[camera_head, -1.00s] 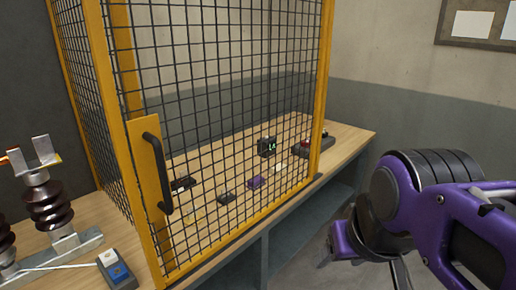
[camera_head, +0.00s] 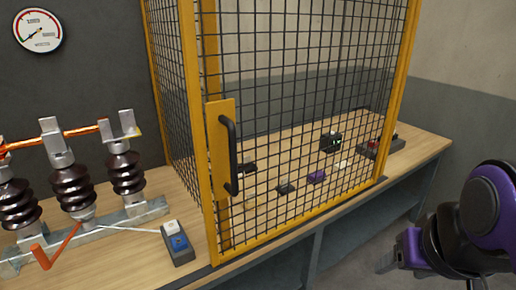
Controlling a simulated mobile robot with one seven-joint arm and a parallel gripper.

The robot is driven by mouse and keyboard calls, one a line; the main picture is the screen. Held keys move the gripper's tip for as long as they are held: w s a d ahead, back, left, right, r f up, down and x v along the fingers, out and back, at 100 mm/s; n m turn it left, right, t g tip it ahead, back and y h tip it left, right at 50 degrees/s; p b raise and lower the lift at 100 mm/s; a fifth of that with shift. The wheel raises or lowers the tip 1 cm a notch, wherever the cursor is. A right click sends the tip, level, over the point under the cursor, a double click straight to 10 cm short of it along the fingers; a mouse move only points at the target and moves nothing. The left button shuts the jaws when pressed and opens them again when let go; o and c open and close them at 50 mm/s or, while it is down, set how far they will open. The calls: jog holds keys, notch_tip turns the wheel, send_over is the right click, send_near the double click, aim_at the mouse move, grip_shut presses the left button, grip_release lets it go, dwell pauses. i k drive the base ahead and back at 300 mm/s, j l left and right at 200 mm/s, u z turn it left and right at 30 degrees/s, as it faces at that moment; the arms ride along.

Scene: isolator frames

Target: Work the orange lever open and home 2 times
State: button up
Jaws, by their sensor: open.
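The orange lever (camera_head: 62,245) is at the lower left of the head view. It is a thin bar slanting down and left from the base of a switch to a short bent end. The switch has several dark ribbed insulators (camera_head: 126,172) with metal clips on top, standing on a grey metal base (camera_head: 150,208). An orange bar (camera_head: 80,132) runs level between the clips. My purple and black arm is at the right edge, well apart from the lever. My gripper's fingers do not show.
A yellow-framed mesh cage (camera_head: 215,245) with a black handle (camera_head: 230,155) stands between the switch and my arm. Small blocks lie inside it. A button box (camera_head: 178,245) with white and blue buttons sits right of the switch. A round gauge (camera_head: 38,31) hangs on the wall.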

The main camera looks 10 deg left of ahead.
aim_at(76, 196)
jog(key=k+j+u, duration=0.15)
jog(key=j+u, duration=0.3)
jog(key=j, duration=0.2)
jog(key=j+u, duration=0.4)
jog(key=j, duration=0.3)
jog(key=k, duration=0.05)
